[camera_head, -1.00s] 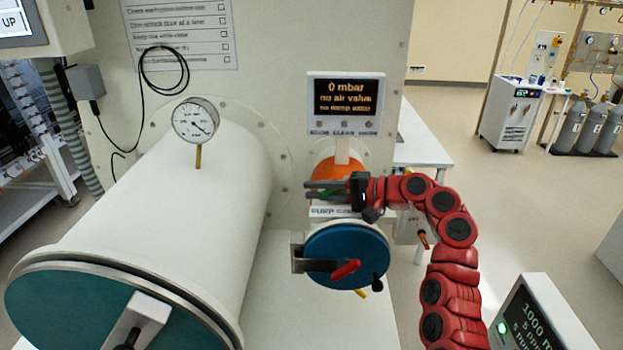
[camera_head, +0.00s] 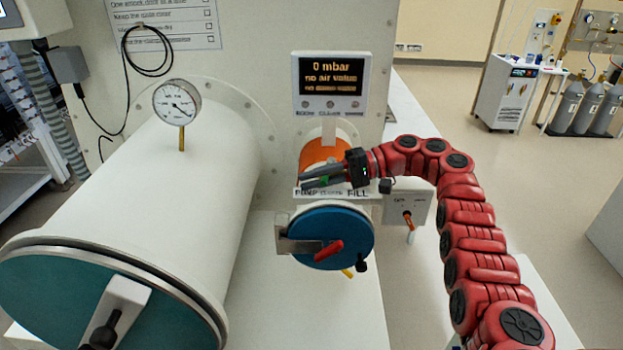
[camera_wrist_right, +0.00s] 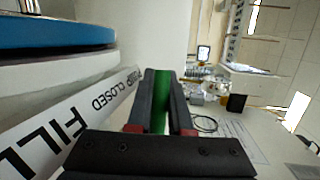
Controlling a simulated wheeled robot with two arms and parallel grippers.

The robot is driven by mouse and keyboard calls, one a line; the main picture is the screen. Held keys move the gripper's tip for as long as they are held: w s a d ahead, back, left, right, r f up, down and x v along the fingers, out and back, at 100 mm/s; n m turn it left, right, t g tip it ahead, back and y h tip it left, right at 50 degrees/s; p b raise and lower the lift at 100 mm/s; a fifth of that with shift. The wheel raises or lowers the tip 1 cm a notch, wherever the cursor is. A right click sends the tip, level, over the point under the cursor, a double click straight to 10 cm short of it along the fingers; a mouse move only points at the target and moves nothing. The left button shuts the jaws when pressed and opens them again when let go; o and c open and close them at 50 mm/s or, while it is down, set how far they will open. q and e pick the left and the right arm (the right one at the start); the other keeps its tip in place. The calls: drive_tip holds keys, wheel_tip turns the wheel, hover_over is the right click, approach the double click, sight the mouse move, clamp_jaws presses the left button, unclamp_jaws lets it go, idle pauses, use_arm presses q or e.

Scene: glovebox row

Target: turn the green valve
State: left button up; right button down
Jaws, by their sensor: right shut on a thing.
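The green valve handle (camera_wrist_right: 160,100) shows between the two fingers of my right gripper in the right wrist view. In the head view only a small bit of green (camera_head: 324,180) shows between the fingers. My right gripper (camera_head: 303,178) is shut on it, just above the label strip (camera_head: 330,192) reading PUMP, CLOSED and FILL. The fingers point left and slightly down. The rest of the valve is hidden by the gripper. My left gripper is not in view.
Below the strip is a small antechamber with a blue door (camera_head: 318,222) and red handle (camera_head: 329,250). An orange cylinder section (camera_head: 318,152) is behind the gripper. The display (camera_head: 330,82) above reads 0 mbar. A large white chamber (camera_head: 150,200) fills the left.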

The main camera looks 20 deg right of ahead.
drive_tip(key=shift+f, duration=0.1)
idle(0.3)
drive_tip(key=c, duration=1.1)
unclamp_jaws()
